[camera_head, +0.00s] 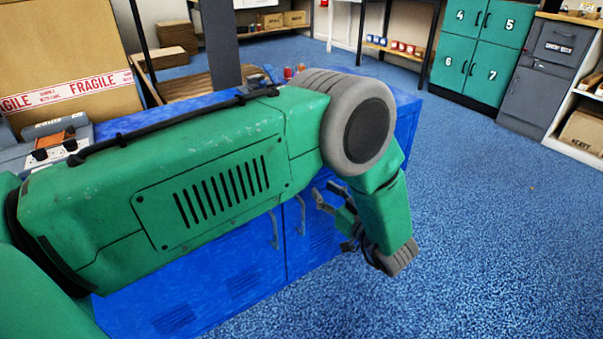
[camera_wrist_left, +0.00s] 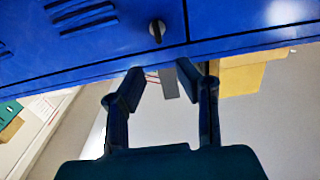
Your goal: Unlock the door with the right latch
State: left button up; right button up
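A blue cabinet (camera_head: 215,285) with two vented doors stands in front of me, partly hidden behind my left arm. Its two grey handles, the left one (camera_head: 275,228) and the right one (camera_head: 301,214), sit on either side of the door seam. In the left wrist view the blue cabinet front (camera_wrist_left: 105,30) fills the top, with a small dark knob-like latch (camera_wrist_left: 157,30) near a panel seam. My left gripper (camera_head: 325,196) is beside the right door, fingers toward the cabinet. In the wrist view its fingers (camera_wrist_left: 160,72) are apart, with nothing visibly held. My right gripper is out of view.
A carton with FRAGILE tape (camera_head: 65,50) and a grey device (camera_head: 50,145) stand at the left. Small items (camera_head: 288,72) are on the cabinet top. Green numbered lockers (camera_head: 480,45) stand at the back right. The blue carpet (camera_head: 500,220) at the right is clear.

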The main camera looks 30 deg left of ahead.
pick_arm(q)
jog(key=b+x, duration=0.2)
jog(key=x, duration=0.8)
jog(key=shift+w, duration=0.15)
jog(key=shift+a, duration=0.2)
jog(key=c, duration=0.5)
jog(key=shift+d+r, duration=0.1)
grip_shut()
